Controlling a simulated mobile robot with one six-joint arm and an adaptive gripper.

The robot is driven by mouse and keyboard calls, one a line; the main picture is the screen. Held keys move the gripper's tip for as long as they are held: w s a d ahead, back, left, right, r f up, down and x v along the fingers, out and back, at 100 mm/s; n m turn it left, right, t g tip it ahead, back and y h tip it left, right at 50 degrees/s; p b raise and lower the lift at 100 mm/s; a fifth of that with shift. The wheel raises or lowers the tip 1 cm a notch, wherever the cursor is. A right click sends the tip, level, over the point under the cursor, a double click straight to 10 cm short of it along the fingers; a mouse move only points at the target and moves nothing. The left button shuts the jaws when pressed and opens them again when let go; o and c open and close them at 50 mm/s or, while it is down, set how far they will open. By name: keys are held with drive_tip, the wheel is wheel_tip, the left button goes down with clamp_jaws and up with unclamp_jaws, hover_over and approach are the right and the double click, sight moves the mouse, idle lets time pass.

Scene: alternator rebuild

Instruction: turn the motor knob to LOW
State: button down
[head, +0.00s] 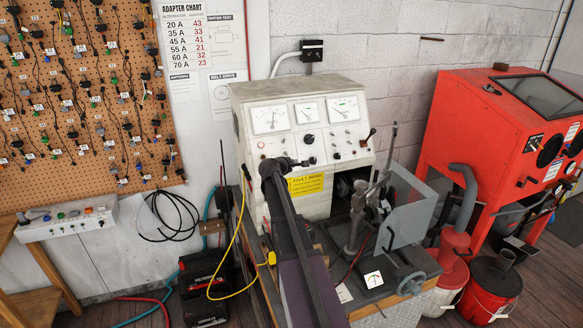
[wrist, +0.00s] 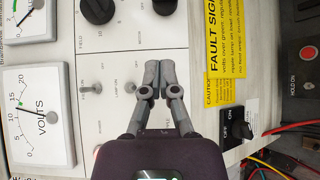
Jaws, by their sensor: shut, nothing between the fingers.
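In the wrist view, a black round knob (wrist: 165,5) is cut off by the top edge, beside small lettering that appears to read MOTOR; I take it as the motor knob. Its pointer and setting cannot be read. In the head view it seems to be the dark knob (head: 312,160) low on the white test bench panel. My gripper (wrist: 152,66) is shut and empty, its grey fingertips in front of the panel, a short way from the knob in the picture. In the head view my gripper (head: 297,163) is beside the knob; contact cannot be told.
Another black knob (wrist: 98,10) is beside it, with small toggle switches (wrist: 130,88) near my fingers. A volts meter (wrist: 38,112), a yellow fault sign (wrist: 225,50) and an OFF/ON switch (wrist: 243,130) surround it.

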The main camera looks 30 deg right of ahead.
sight(311, 159)
drive_tip(key=shift+w+d+f+b, duration=0.2)
drive_tip(key=shift+d+f+b, duration=0.1)
drive_tip(key=shift+d, duration=1.05)
drive_tip(key=shift+w+d+f+b, duration=0.2)
drive_tip(key=shift+d+f, duration=0.1)
drive_tip(key=shift+d, duration=1.1)
drive_tip(key=shift+w+d+f+b, duration=0.2)
drive_tip(key=shift+d+f, duration=0.1)
drive_tip(key=shift+d, duration=1.05)
drive_tip(key=shift+w+a, duration=0.1)
